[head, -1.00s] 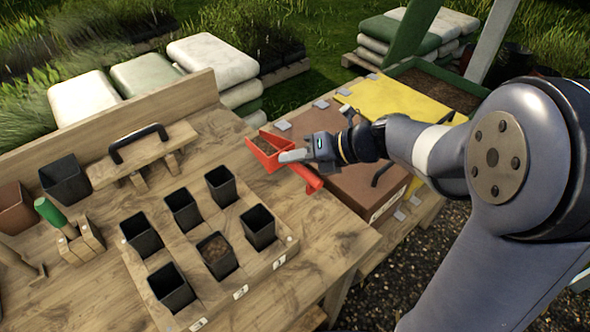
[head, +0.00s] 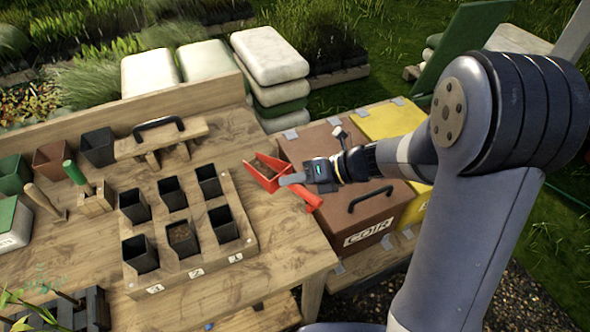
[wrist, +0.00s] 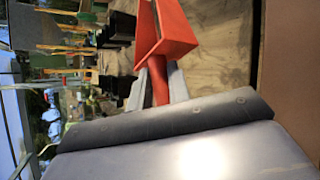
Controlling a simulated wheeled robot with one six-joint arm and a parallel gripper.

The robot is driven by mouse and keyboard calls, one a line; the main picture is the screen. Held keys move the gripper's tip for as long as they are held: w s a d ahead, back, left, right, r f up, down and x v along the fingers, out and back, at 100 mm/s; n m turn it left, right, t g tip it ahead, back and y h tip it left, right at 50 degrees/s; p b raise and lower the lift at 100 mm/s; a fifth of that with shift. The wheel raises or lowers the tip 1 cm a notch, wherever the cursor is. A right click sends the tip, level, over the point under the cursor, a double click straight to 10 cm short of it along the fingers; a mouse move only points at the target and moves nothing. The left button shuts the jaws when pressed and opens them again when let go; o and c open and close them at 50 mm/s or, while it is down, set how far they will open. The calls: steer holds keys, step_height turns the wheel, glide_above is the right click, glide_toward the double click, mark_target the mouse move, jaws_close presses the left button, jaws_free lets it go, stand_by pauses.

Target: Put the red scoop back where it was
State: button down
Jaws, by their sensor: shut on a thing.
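My gripper (head: 296,180) is shut on the scoop's handle, and the handle end pokes out below the fingers. In the wrist view the red scoop (wrist: 172,32) extends up and away from my gripper (wrist: 160,85), its handle between the two grey fingers. The scoop's tray points left in the head view.
A holder with several black pots (head: 187,238) stands on the bench; one front pot holds soil. A brown box marked COIR (head: 335,160) with a closed lid stands right of the bench, beside a yellow one (head: 385,118). Bare bench lies between holder and right edge.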

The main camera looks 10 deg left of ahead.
steer(key=shift+f+b, duration=3.4)
steer(key=shift+b, duration=0.4)
steer(key=shift+f, duration=0.6)
steer(key=c, duration=1.2)
jaws_free()
steer(key=shift+c, duration=0.2)
steer(key=shift+r, duration=0.1)
